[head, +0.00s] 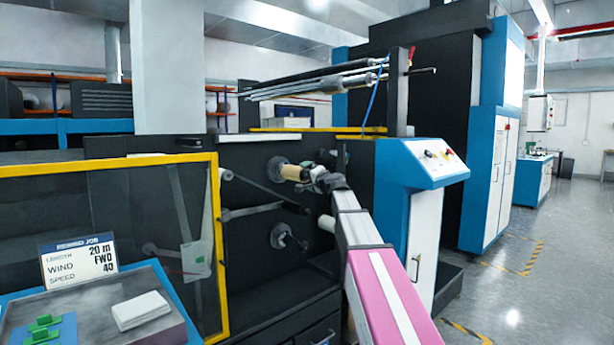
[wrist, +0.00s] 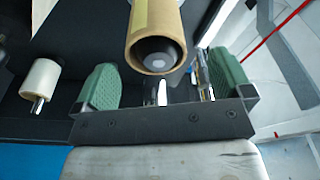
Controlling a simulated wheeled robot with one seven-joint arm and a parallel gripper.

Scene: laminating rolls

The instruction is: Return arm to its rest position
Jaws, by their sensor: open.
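My arm (head: 365,250) reaches forward from the lower right, with a pink and white link nearest. My gripper (head: 318,178) is small at its far end, beside a tan roll (head: 292,173) on the upper spindle of the dark machine panel. In the wrist view my gripper (wrist: 163,72) is open, with green pads wide apart. The tan roll's cardboard core end (wrist: 155,58) lies just beyond and between the pads. No pad visibly touches it.
A lower spindle (head: 287,238) sits under the roll. A pale roll (wrist: 40,78) is left in the wrist view. A yellow-framed guard (head: 215,250) stands left, a blue control console (head: 420,165) right. The floor (head: 510,300) at far right is clear.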

